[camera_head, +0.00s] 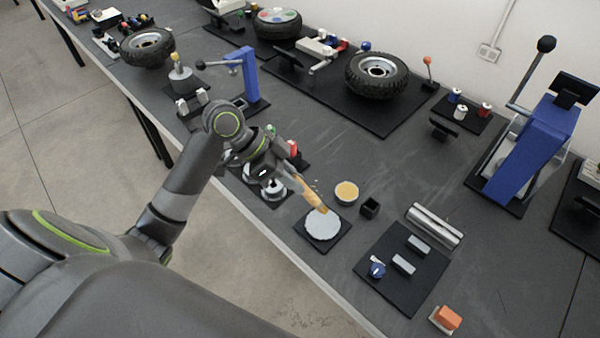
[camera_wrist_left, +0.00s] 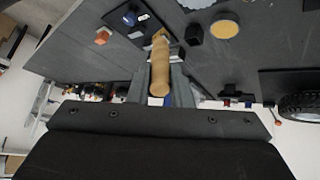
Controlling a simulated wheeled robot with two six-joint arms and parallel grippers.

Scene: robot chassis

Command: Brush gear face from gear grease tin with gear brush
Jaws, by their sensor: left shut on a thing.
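My left gripper (camera_head: 290,176) is shut on the gear brush (camera_head: 312,193), which has a tan wooden handle. In the left wrist view the brush (camera_wrist_left: 160,65) stands between the fingers of the left gripper (camera_wrist_left: 160,75). In the head view the brush end is over or at the upper edge of the pale gear face (camera_head: 322,226); I cannot tell whether it touches. The gear lies flat on a dark square plate. The gear grease tin (camera_head: 346,193), round with yellow grease, stands just right of the brush. It also shows in the left wrist view (camera_wrist_left: 224,26). My right gripper is not in view.
A small black holder (camera_head: 370,208) stands right of the tin. A dark mat (camera_head: 403,285) with grey blocks and a blue-topped item lies to the lower right, near a metal rail (camera_head: 435,226). Tyres and a blue press (camera_head: 528,150) stand farther back.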

